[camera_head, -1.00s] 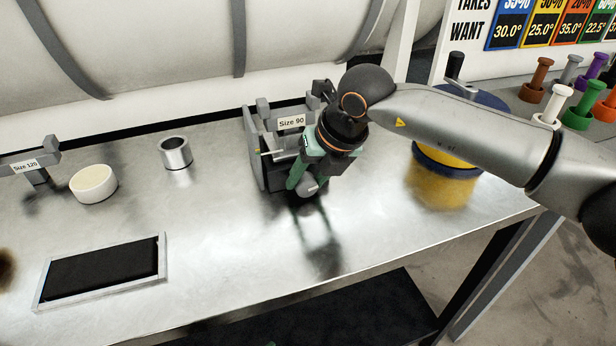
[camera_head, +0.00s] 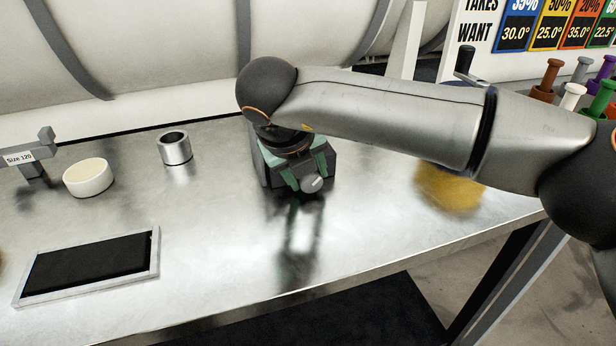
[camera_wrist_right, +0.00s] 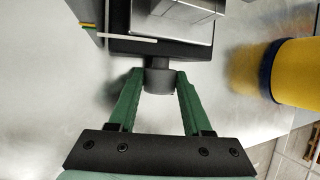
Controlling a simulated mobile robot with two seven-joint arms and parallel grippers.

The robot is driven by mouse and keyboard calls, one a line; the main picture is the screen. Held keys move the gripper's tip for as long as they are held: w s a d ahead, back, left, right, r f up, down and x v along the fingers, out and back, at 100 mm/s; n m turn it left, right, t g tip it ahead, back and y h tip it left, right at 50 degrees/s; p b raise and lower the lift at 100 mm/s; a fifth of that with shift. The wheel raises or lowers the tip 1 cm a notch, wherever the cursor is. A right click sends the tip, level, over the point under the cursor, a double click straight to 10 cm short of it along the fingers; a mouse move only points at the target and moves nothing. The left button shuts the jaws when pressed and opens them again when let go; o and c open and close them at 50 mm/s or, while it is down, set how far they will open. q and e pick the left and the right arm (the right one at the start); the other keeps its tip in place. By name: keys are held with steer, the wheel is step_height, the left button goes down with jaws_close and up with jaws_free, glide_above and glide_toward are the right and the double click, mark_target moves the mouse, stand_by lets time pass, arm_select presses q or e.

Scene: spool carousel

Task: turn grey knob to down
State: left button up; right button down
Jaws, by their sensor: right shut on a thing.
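The grey knob (camera_head: 312,184) is on the front of the dark block-like fixture (camera_head: 322,152) standing on the steel bench. It also shows in the right wrist view (camera_wrist_right: 159,82), as a round stub at the fixture's edge. My right gripper (camera_wrist_right: 158,75) has its green fingers on both sides of the knob, shut on it. In the head view my right gripper (camera_head: 305,178) reaches down over the fixture, and my arm hides most of it. Which way the knob points, I cannot tell. My left gripper is not in view.
A yellow spool (camera_head: 452,188) stands right of the fixture, partly behind my right arm. The bench front is clear.

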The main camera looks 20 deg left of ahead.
stand_by(0.5)
steer(key=shift+c, duration=1.7)
jaws_free()
steer(key=v, duration=1.2)
steer(key=shift+s+r+p, duration=0.2)
steer(key=shift+s+p, duration=0.05)
steer(key=shift+p, duration=0.2)
steer(key=shift+a, duration=0.1)
